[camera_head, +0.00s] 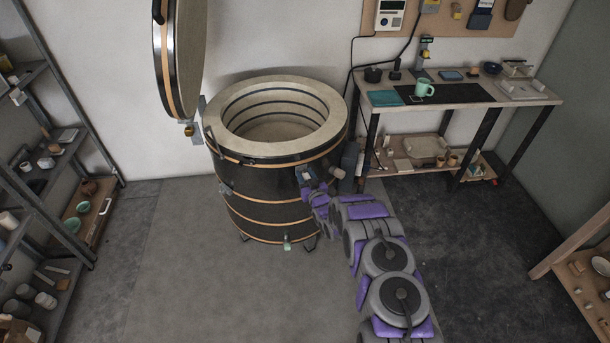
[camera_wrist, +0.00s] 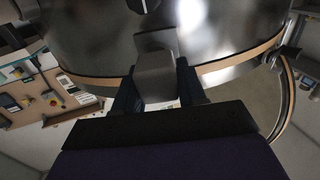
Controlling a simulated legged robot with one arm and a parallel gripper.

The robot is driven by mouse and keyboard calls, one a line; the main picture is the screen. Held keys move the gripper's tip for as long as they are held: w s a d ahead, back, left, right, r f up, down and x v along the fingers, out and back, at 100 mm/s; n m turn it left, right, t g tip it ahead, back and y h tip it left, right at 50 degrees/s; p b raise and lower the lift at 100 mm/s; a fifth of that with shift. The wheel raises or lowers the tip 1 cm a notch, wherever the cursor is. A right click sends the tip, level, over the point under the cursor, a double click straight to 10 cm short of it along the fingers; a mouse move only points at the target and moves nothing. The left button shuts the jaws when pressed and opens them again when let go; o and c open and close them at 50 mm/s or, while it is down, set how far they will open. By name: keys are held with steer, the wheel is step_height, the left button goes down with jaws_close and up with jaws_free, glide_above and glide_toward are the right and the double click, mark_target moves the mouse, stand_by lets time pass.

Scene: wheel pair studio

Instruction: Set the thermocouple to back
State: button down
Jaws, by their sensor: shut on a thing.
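The round kiln (camera_head: 265,195) has a black shell with copper-coloured bands and stands open in the middle of the head view. Its curved wall also fills the top of the wrist view (camera_wrist: 225,35). A grey block (camera_wrist: 155,72) on a bracket projects from that wall; it may be the thermocouple, but no label shows. My gripper (camera_wrist: 156,88) is shut on this block, one dark finger on each side. In the head view my gripper (camera_head: 320,182) is at the kiln's right front side, and the held block is hard to make out.
The raised kiln lid (camera_head: 181,60) stands above the kiln's left. A workbench (camera_head: 455,93) with a green mug (camera_head: 424,88) is at the right. A shelf rack (camera_head: 45,160) lines the left wall. The floor (camera_head: 180,280) in front is clear.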

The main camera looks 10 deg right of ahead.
steer(key=p+v, duration=0.2)
steer(key=v, duration=0.3)
steer(key=shift+s+d, duration=0.15)
steer(key=shift+s, duration=0.2)
steer(key=c, duration=0.7)
jaws_free()
steer(key=p+v, duration=0.3)
steer(key=v, duration=1.4)
steer(key=shift+s+f, duration=0.1)
steer(key=shift+s, duration=0.05)
